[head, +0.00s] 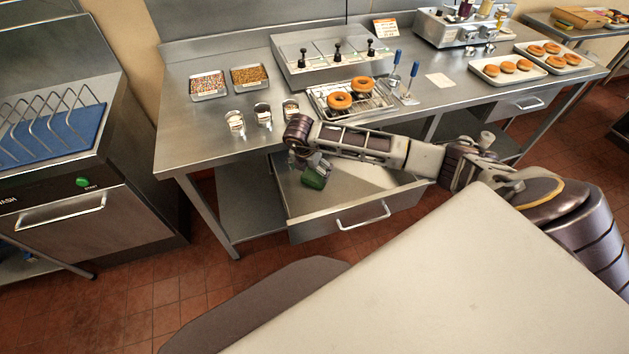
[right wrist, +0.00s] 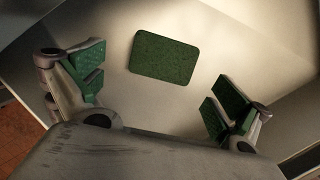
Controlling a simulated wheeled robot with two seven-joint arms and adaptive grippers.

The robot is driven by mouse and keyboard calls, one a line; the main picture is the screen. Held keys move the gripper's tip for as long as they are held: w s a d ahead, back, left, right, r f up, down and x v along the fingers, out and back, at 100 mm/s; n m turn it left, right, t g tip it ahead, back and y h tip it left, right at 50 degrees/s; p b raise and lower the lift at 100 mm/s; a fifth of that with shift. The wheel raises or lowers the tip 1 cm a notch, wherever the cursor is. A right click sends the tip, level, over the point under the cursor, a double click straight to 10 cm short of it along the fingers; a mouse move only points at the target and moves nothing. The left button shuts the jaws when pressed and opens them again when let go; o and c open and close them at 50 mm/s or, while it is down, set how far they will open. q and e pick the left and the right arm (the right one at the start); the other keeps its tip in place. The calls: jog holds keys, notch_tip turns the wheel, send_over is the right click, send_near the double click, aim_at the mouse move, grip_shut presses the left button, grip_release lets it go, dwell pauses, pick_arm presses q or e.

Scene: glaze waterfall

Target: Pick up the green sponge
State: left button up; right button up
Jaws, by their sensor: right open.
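The green sponge (right wrist: 165,57) lies flat on the pale bottom of the open drawer, upper middle in the right wrist view. It looks like a dark green rounded rectangle. My right gripper (right wrist: 158,88) is open and empty, with green-padded fingers on either side of the view and the sponge ahead between and beyond them. In the head view my right gripper (head: 312,166) hangs down over the drawer (head: 385,207); a green patch shows at it, where pads and sponge are hard to tell apart. My left gripper is not in view.
The steel counter (head: 185,140) is above the drawer, with small cups (head: 263,115), sprinkle trays (head: 207,85) and a rack of donuts (head: 340,100) near its edge. The drawer walls surround the sponge. A rack unit (head: 60,140) stands at left.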

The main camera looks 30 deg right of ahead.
aim_at(314, 176)
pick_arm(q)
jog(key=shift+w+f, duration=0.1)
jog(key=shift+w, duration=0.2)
pick_arm(e)
jog(key=shift+f, duration=0.25)
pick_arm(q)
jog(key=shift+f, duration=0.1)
pick_arm(e)
jog(key=shift+d+f, duration=0.1)
jog(key=shift+b+x, duration=0.55)
jog(key=shift+x, duration=0.3)
jog(key=shift+d+f, duration=0.2)
jog(key=shift+f, duration=0.15)
jog(key=shift+b+x, duration=0.75)
jog(key=shift+x, duration=0.15)
jog(key=shift+f, duration=0.2)
jog(key=shift+d+f, duration=0.15)
jog(key=shift+f, duration=0.05)
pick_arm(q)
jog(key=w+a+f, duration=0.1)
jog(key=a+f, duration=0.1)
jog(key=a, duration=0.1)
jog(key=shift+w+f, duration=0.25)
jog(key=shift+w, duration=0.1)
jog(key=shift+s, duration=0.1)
